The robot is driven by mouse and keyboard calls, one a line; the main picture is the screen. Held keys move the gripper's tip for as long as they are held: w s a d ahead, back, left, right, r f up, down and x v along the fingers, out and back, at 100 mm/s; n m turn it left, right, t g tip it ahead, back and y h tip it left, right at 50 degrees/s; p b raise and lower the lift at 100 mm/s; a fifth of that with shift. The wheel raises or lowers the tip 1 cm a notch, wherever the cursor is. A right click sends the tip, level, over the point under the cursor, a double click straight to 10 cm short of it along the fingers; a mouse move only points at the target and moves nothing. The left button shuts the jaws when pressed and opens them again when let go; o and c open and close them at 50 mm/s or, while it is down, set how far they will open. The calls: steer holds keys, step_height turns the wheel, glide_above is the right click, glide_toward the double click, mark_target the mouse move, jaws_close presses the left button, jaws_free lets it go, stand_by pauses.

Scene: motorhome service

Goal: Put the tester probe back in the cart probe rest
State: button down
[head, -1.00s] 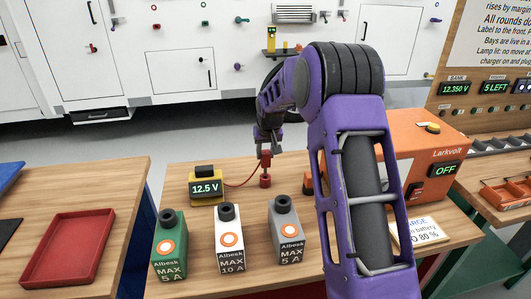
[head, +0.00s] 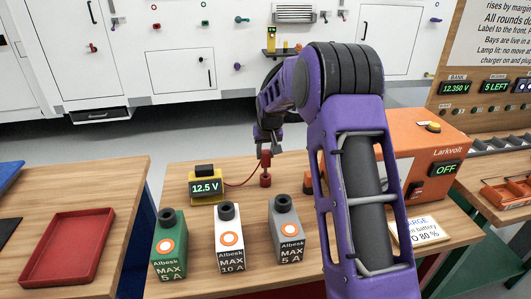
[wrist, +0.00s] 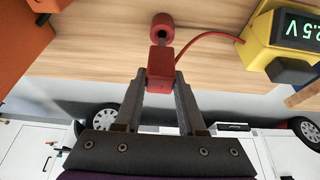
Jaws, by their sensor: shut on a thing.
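The tester probe is a red block with a red lead; it shows in the head view (head: 266,160) and in the wrist view (wrist: 161,72). My gripper (wrist: 161,88) is shut on it; in the head view my gripper (head: 267,146) is partly behind my arm. A short red round piece, seemingly the probe rest, stands on the cart top just below the probe in the head view (head: 265,181) and in the wrist view (wrist: 162,27). A grey shaft shows between block and round piece. I cannot tell how far it is in. The lead runs to the yellow tester (head: 207,186), reading 12.5 V.
Green (head: 168,245), white (head: 229,240) and grey (head: 286,232) Albesk blocks stand along the cart's front. An orange Larkvolt charger (head: 425,150), reading OFF, stands to the right. A red tray (head: 68,248) lies on the left table. Bare wood surrounds the rest.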

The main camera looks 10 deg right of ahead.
mark_target(266, 163)
steer(key=shift+f+b, duration=1.4)
steer(key=shift+f, duration=0.8)
steer(key=shift+c, duration=2.1)
jaws_free()
steer(key=shift+r, duration=0.1)
